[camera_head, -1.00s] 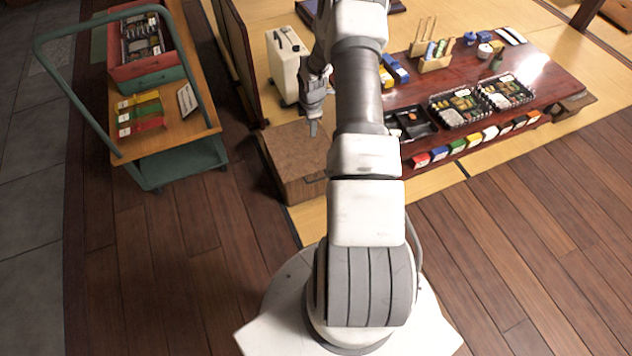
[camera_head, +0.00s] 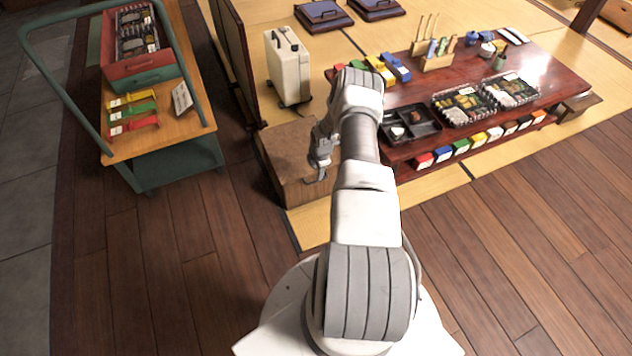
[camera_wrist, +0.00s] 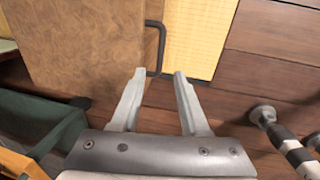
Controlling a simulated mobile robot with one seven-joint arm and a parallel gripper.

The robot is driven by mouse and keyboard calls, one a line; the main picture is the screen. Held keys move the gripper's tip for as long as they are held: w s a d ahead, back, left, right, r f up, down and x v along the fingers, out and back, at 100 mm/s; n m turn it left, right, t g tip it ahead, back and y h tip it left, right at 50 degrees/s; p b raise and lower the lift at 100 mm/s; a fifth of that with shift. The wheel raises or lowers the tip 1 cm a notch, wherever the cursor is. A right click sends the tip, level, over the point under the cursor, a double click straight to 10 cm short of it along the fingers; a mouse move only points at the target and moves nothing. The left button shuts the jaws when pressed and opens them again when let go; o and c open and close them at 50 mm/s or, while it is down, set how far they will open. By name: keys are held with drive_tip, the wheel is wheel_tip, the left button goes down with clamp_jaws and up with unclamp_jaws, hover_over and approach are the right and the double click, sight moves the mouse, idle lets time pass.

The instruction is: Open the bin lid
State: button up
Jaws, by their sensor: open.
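The bin appears to be the low brown wooden box (camera_head: 284,150) beside the tatami edge, with its flat top lid down. In the wrist view its lid (camera_wrist: 85,45) fills the upper left. A dark bar handle (camera_wrist: 161,40) stands along the lid's right edge. My gripper (camera_head: 318,176) is over the box's near right part in the head view. In the wrist view my gripper (camera_wrist: 160,74) is open and empty, with the handle's lower end at the gap between the fingertips. I cannot tell whether they touch it.
A green cart (camera_head: 165,158) with food boxes stands left. A white suitcase (camera_head: 288,62) stands behind the box. A low red-brown table (camera_head: 480,75) with lunch trays is to the right. A dark screen panel (camera_head: 236,60) stands behind left. Wooden floor in front is clear.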

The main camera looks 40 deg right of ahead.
sight(315, 181)
drive_tip(key=f+b, duration=0.1)
drive_tip(key=f, duration=0.1)
drive_tip(key=w+f, duration=0.1)
drive_tip(key=f, duration=0.1)
drive_tip(key=f+b, duration=0.1)
drive_tip(key=f, duration=0.2)
drive_tip(key=shift+w+d+b, duration=0.1)
drive_tip(key=shift+w+b, duration=0.05)
drive_tip(key=shift+b, duration=0.15)
clamp_jaws()
idle(1.0)
